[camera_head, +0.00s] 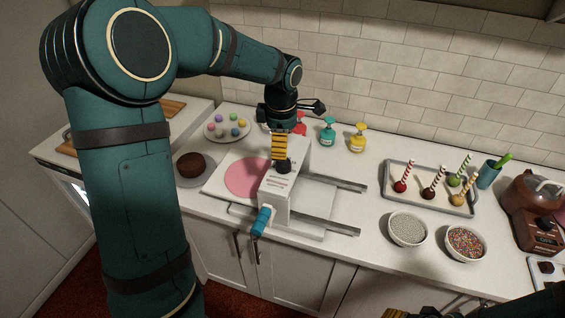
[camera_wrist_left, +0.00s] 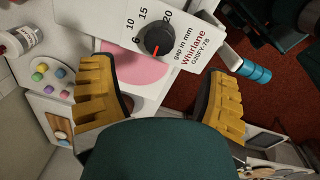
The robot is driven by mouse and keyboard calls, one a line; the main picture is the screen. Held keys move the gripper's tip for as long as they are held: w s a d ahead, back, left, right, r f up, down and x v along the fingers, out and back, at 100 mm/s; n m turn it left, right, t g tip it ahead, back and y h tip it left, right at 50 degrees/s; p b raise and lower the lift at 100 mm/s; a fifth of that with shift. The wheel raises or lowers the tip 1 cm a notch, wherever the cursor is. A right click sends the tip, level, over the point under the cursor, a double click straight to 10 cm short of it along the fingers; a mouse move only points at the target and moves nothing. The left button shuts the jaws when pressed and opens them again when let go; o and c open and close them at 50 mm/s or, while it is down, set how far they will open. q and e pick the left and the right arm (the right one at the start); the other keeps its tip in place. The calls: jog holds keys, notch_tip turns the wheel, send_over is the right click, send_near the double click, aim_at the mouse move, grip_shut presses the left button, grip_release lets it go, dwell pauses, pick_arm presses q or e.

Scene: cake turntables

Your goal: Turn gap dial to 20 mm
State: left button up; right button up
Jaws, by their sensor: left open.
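The gap dial (camera_wrist_left: 159,40) is a round black knob on the white top of the Whirlane machine (camera_wrist_left: 195,38). Its scale reads 6, 10, 15 and 20. The dial's red mark points to the lower left in the left wrist view, nearest the 6 and away from the 20. My left gripper (camera_wrist_left: 162,78) is open, its yellow-padded fingers apart, with the dial ahead between them and not gripped. In the head view the left gripper (camera_head: 281,148) hangs over the machine (camera_head: 277,205). Only a yellow-and-black bit of my right gripper (camera_head: 398,313) shows at the bottom edge.
A pink disc (camera_head: 245,178) lies under the machine, with a blue handle (camera_head: 261,221) in front and rails to the right. A chocolate cake (camera_head: 190,164) and coloured bottles (camera_head: 327,132) stand close by. A cake-pop tray (camera_head: 425,207) and bowls (camera_head: 407,229) are further right.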

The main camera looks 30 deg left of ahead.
aim_at(282, 162)
pick_arm(q)
jog(key=f, duration=0.8)
jog(key=shift+w+a, duration=0.1)
jog(key=shift+w, duration=0.2)
jog(key=c, duration=1.2)
